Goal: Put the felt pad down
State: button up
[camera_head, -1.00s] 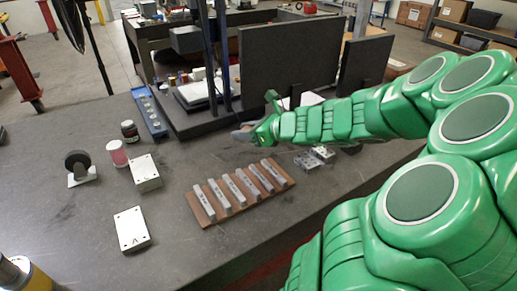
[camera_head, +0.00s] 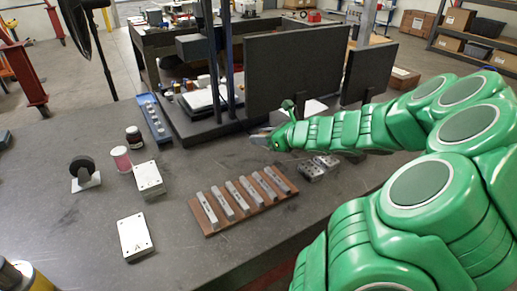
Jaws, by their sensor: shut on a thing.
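My gripper (camera_head: 265,137) is at the end of the green arm, over the dark bench behind the wooden rack. It is shut on a small grey piece, which I take to be the felt pad (camera_head: 257,136). The pad shows only as a small sliver at the fingertips. I cannot tell whether it touches the bench top or hangs just above it. The dark bench top (camera_head: 90,225) lies under the gripper.
A wooden rack (camera_head: 238,227) with several grey bars is in front. Drilled metal blocks (camera_head: 318,167) sit right of it. White plates (camera_head: 134,237), jars (camera_head: 121,159) and a caster (camera_head: 84,174) are left. Dark upright panels (camera_head: 297,68) stand behind.

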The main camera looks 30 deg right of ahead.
send_over(258, 154)
notch_tip(258, 154, down, 7)
jog(key=shift+s+r, duration=0.1)
jog(key=shift+s, duration=0.05)
jog(key=shift+f, duration=1.7)
jog(key=shift+f, duration=0.1)
jog(key=o, duration=1)
jog(key=shift+o, duration=0.2)
